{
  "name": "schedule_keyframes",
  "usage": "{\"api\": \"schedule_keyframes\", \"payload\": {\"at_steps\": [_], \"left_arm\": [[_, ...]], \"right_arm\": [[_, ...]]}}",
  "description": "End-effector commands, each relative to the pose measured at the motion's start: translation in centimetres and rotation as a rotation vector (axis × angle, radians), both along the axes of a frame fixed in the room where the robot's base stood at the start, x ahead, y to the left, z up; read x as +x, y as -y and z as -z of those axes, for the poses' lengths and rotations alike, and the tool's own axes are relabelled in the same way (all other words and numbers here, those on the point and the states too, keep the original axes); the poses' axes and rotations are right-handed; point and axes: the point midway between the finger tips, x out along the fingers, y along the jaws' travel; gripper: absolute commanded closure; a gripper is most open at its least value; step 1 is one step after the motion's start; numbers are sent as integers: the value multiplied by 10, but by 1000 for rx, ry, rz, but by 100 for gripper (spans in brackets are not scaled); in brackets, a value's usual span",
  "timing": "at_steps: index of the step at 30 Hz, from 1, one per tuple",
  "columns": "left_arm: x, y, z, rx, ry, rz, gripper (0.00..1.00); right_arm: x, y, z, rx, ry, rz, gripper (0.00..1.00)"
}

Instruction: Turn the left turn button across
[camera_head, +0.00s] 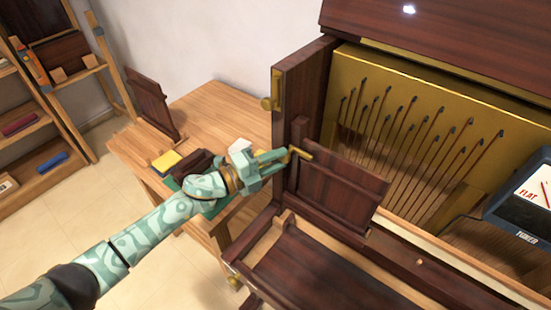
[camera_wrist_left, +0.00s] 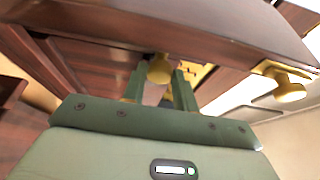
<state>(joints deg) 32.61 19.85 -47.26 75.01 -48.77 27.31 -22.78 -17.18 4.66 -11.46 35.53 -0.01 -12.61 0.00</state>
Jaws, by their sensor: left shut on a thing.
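My left gripper (camera_head: 283,156) reaches in from the left to the upright piano's dark left side. It is shut on a small brass turn button (camera_head: 301,153) at the top left of a dark wood panel (camera_head: 340,186). In the left wrist view, my fingers (camera_wrist_left: 160,78) stand on either side of a round brass knob (camera_wrist_left: 159,68). The fingertips hide part of the button, so its exact angle is hard to tell. My right gripper is not in view.
Another brass fitting (camera_head: 271,92) sits on the cabinet's left post; a brass knob also shows in the left wrist view (camera_wrist_left: 287,84). A tuner (camera_head: 525,205) stands at the right. A wooden table (camera_head: 215,115) with a yellow block (camera_head: 166,161) lies behind my arm.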

Motion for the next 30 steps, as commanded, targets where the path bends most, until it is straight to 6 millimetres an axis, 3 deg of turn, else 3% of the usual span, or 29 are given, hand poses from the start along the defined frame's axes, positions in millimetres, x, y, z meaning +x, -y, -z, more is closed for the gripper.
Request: {"api": "schedule_keyframes", "payload": {"at_steps": [13,14,15,16,30], "left_arm": [[-1,0,2,10,5,1,94],[-1,0,2,9,4,1,63],[-1,0,2,9,4,1,52],[-1,0,2,9,4,1,50],[-3,-4,1,7,4,0,50]], "right_arm": [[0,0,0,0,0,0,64],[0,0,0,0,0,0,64],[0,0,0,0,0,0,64],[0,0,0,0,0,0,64],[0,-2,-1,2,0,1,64]]}}
